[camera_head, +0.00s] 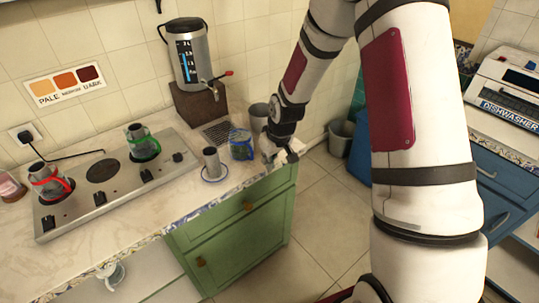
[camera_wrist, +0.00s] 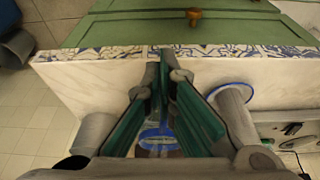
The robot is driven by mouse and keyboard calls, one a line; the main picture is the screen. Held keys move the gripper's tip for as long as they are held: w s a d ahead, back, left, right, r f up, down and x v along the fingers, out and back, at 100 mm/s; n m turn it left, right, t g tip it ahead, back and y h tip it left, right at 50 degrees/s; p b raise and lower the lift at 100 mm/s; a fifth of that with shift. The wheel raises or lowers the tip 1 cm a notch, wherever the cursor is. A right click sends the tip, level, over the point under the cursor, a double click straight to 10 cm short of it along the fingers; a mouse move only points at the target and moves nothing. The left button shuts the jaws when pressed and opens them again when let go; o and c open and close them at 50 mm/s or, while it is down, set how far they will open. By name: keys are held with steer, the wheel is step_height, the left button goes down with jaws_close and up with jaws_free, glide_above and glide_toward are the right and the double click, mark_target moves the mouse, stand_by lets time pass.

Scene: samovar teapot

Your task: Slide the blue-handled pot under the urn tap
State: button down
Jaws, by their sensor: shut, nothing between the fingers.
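The blue-handled pot (camera_head: 241,145) stands upright on the counter, just right of the drip grille (camera_head: 217,132). The urn (camera_head: 186,55) stands on a brown block (camera_head: 198,103) behind the grille, and its tap (camera_head: 213,90) with a red lever points over the grille. My gripper (camera_head: 268,156) is just right of the pot, near the counter's right end. In the wrist view my gripper (camera_wrist: 165,62) has its fingers shut and empty. Blue parts of the pot (camera_wrist: 157,133) show partly behind the fingers. I cannot tell whether they touch it.
A grey cup (camera_head: 211,160) stands on a blue-rimmed saucer (camera_head: 217,174) left of the pot. A grey container (camera_head: 258,116) stands behind my gripper. The hob (camera_head: 108,180) holds a red-handled pot (camera_head: 48,182) and a green-handled pot (camera_head: 140,142). The counter drops off at its front and right edges.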

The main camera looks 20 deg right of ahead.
mark_target(237, 139)
steer(key=w+f, duration=0.2)
steer(key=w+a+f, duration=0.1)
steer(key=w+f, duration=0.1)
steer(key=f, duration=0.1)
steer(key=shift+w+a, duration=0.3)
steer(key=shift+w, duration=0.35)
steer(key=shift+w, duration=0.1)
steer(key=w+a+b, duration=0.1)
steer(key=w+b, duration=0.2)
steer(key=w, duration=0.1)
steer(key=w+a+b, duration=0.1)
steer(key=w+b, duration=0.3)
steer(key=w, duration=0.1)
steer(key=w+a+b, duration=0.2)
steer(key=w+b, duration=0.1)
steer(key=w, duration=0.2)
steer(key=shift+f+b, duration=0.2)
steer(key=shift+b, duration=0.1)
steer(key=shift+w+a+r+b, duration=0.15)
steer(key=shift+w+a+b, duration=0.05)
steer(key=shift+w+b, duration=0.15)
steer(key=shift+s, duration=0.1)
